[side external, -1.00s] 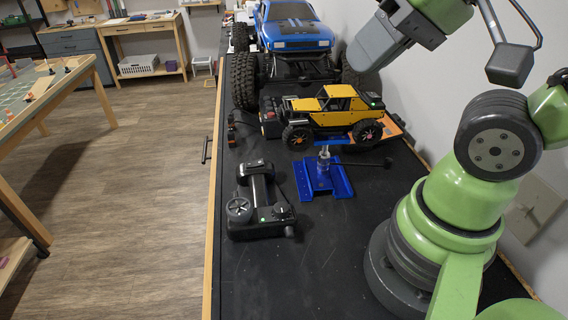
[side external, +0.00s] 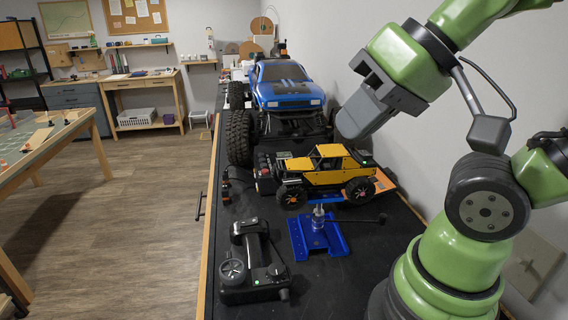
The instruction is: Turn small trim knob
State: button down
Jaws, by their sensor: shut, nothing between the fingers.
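A black handheld transmitter (side external: 250,262) lies on the black bench top at the lower left of the bench. It has a round wheel (side external: 233,271), a small green light and a small dark knob (side external: 277,271) on its right part; I cannot be sure this is the trim knob. My gripper (side external: 352,125) is shut and empty. It hangs in the air at the upper right, well apart from the transmitter, and looks to be above the level of the yellow crawler.
A yellow crawler (side external: 326,167) sits above a blue stand (side external: 318,239) right of the transmitter. A large blue truck (side external: 287,90) stands behind. A dark rod (side external: 368,220) extends right from the stand.

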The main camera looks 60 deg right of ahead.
jog(key=c, duration=1.3)
grip_release()
jog(key=shift+w+f, duration=0.1)
jog(key=shift+w, duration=0.1)
jog(key=o, duration=0.4)
jog(key=shift+w+a+f+g, duration=0.1)
jog(key=shift+w+f+g, duration=0.25)
jog(key=shift+w, duration=0.2)
jog(key=shift+w+f+g, duration=0.35)
jog(key=shift+w, duration=0.2)
jog(key=shift+o, duration=0.2)
jog(key=n+g+h, duration=0.2)
jog(key=n+g, duration=0.1)
jog(key=g, duration=0.3)
send_over(276, 269)
notch_tip(276, 269, down, 14)
jog(key=f, duration=0.1)
notch_tip(276, 269, down, 10)
jog(key=shift+r, duration=0.1)
